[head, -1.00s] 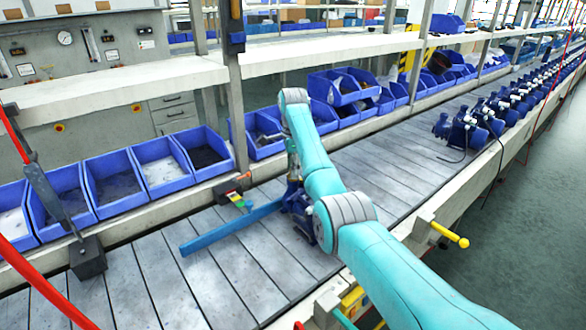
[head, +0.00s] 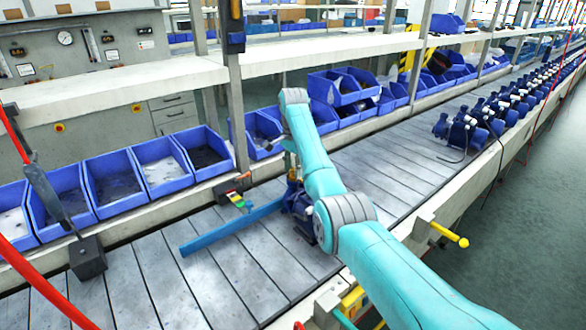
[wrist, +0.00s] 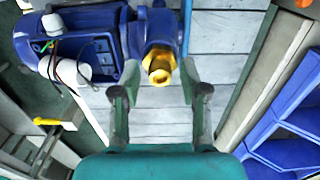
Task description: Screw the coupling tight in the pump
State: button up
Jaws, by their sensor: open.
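The blue pump (wrist: 95,45) lies at the top left of the wrist view. In the head view the pump (head: 302,207) is on the conveyor, partly hidden behind my arm. The brass coupling (wrist: 158,66) sits at the mouth of the pump's blue port, its hex end facing my gripper. How deep it is threaded cannot be told. My gripper (wrist: 159,70) is open, with one finger on each side of the coupling and a visible gap on both sides. In the head view my arm mostly hides the gripper.
A blue bar (head: 230,228) lies across the conveyor (head: 150,280) beside the pump. Blue bins (head: 110,183) line the far side. More pumps (head: 470,130) stand further along the line. A yellow handle (head: 450,235) sticks out at the near edge.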

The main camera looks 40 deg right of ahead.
jog(key=shift+n, duration=1.8)
jog(key=shift+n, duration=1.7)
grip_shut()
jog(key=shift+m, duration=1.8)
jog(key=shift+m, duration=1.7)
